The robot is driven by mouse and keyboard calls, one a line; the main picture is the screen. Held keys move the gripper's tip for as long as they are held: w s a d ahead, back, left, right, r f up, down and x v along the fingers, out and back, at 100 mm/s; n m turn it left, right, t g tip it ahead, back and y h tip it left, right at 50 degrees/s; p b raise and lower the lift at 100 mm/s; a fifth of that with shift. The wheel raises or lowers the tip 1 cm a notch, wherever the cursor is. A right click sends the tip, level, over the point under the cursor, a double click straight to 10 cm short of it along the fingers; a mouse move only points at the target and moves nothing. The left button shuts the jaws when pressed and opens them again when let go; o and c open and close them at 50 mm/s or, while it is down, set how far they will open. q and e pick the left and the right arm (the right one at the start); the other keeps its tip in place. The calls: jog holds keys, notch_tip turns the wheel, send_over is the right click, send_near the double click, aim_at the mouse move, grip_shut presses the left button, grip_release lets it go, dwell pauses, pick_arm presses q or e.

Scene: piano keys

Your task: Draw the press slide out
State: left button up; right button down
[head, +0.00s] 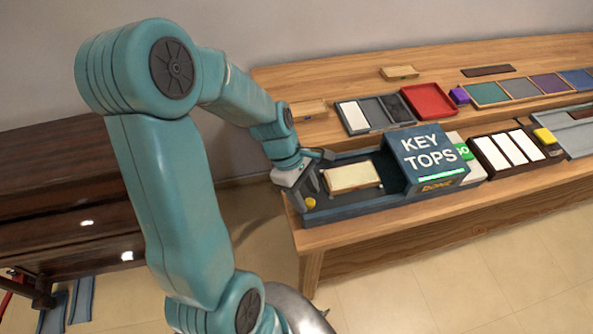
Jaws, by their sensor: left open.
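The press is a blue-grey housing (426,152) marked "KEY TOPS", with a green lit strip and the word "DONE" low on its front. A long dark tray (340,207) extends left from it. A pale wooden block (352,177) lies in the tray, left of the housing. A small yellow knob (309,203) shows at the tray's left end. I cannot clearly tell the slide from the tray. My left gripper (313,178) is open above the tray's left end, close to the knob and left of the block. Contact with the knob cannot be told. My right gripper is out of view.
Behind the press are a grey tray with a white piece (353,116), a red tray (430,101) and a purple block (459,95). A rack of white key tops (509,149) stands right of it. The bench's front edge (400,222) is bare.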

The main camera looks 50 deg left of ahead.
pick_arm(q)
jog(key=v, duration=1.5)
jog(key=shift+s+a+r+p, duration=0.2)
jog(key=shift+s+p, duration=0.1)
jog(key=shift+p, duration=0.1)
jog(key=shift+s, duration=0.1)
